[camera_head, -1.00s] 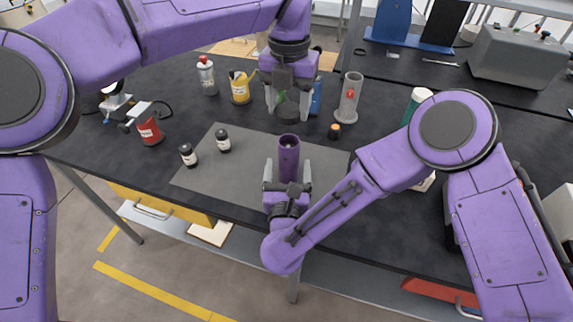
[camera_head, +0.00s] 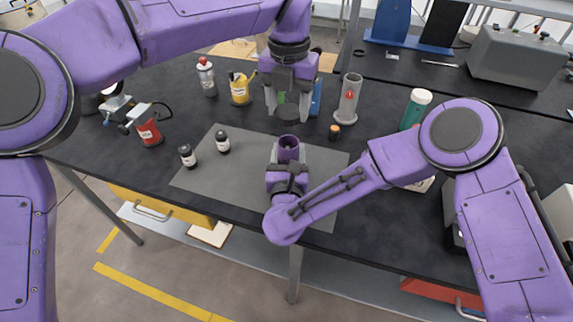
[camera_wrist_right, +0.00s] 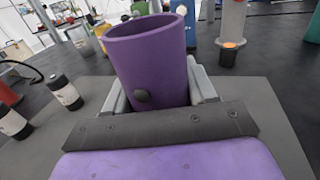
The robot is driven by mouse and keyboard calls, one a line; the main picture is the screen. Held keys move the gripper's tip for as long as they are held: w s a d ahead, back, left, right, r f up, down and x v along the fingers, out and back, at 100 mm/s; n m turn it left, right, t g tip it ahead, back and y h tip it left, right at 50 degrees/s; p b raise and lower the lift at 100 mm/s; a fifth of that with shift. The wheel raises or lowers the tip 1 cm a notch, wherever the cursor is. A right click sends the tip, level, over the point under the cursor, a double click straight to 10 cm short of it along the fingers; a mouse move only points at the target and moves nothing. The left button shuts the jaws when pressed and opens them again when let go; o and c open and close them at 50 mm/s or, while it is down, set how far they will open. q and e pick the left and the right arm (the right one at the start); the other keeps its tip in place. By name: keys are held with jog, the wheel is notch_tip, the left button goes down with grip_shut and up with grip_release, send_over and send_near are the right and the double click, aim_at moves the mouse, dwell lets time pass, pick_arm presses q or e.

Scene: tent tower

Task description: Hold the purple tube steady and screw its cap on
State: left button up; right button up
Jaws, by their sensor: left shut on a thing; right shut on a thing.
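The purple tube (camera_head: 288,144) stands upright on the grey mat with its open top facing up. My right gripper (camera_head: 287,158) is shut on it from the near side and hides its lower part. In the right wrist view, the tube (camera_wrist_right: 150,62) sits between the fingers, its open rim well above them. A dark round cap (camera_head: 288,113) is in my left gripper (camera_head: 288,102), which is shut on it. The cap is held above and slightly behind the tube's mouth in the head view, apart from it.
The grey mat (camera_head: 210,172) has two small dark bottles (camera_head: 188,156) (camera_head: 223,141) at its left. A small dark jar (camera_head: 334,132) is right of the tube.

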aim_at(288, 125)
pick_arm(q)
jog(key=shift+f, duration=2.5)
jog(key=shift+f, duration=0.9)
jog(key=shift+f, duration=0.55)
